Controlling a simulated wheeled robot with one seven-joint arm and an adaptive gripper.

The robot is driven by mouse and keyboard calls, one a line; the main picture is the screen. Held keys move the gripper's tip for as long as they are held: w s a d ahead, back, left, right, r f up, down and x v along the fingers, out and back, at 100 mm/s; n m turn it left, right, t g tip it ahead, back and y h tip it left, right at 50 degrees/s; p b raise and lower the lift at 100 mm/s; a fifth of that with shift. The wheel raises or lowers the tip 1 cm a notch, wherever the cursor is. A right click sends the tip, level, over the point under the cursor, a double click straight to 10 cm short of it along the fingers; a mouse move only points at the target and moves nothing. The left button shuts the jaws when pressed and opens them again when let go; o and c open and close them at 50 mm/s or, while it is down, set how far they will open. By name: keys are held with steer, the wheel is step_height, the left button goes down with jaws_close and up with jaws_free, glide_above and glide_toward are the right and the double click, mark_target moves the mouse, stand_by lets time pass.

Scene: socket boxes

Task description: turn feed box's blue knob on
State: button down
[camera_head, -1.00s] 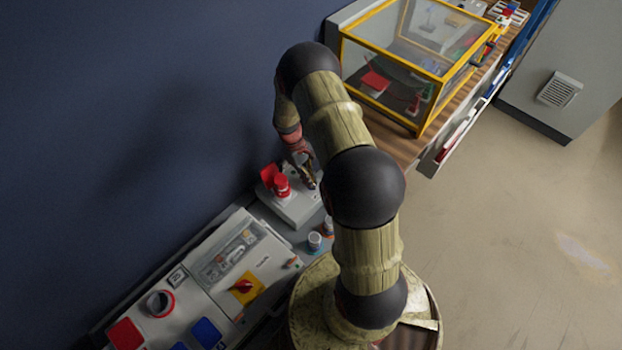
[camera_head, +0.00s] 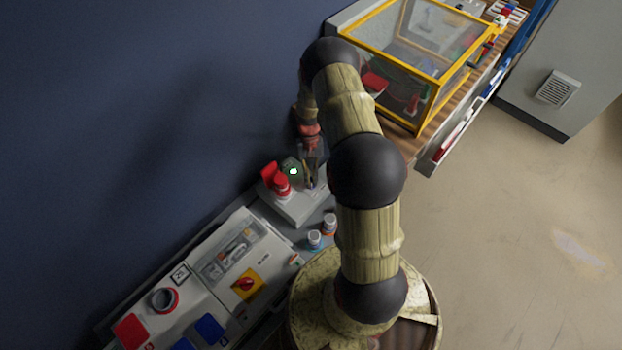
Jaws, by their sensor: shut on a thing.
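A small grey box (camera_head: 297,208), which looks like the feed box, stands against the dark wall. On it are a red plug or cap (camera_head: 281,186) with a raised red lid and a lamp (camera_head: 293,171) that glows green. My gripper (camera_head: 310,184) comes down over the box's right side, just right of the lamp. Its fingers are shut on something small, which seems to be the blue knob. The knob is hidden by the fingers, so its angle cannot be told.
A larger panel box (camera_head: 220,265) with a red-on-yellow rotary switch (camera_head: 247,285) lies lower left. Two small containers (camera_head: 322,232) stand in front of the grey box. A yellow-framed clear case (camera_head: 420,62) sits on the wooden bench to the right. The floor at right is clear.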

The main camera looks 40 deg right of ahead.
steer(key=shift+m, duration=0.3)
steer(key=c, duration=2)
jaws_free()
steer(key=shift+o, duration=0.4)
steer(key=v, duration=1.2)
steer(key=shift+d, duration=0.15)
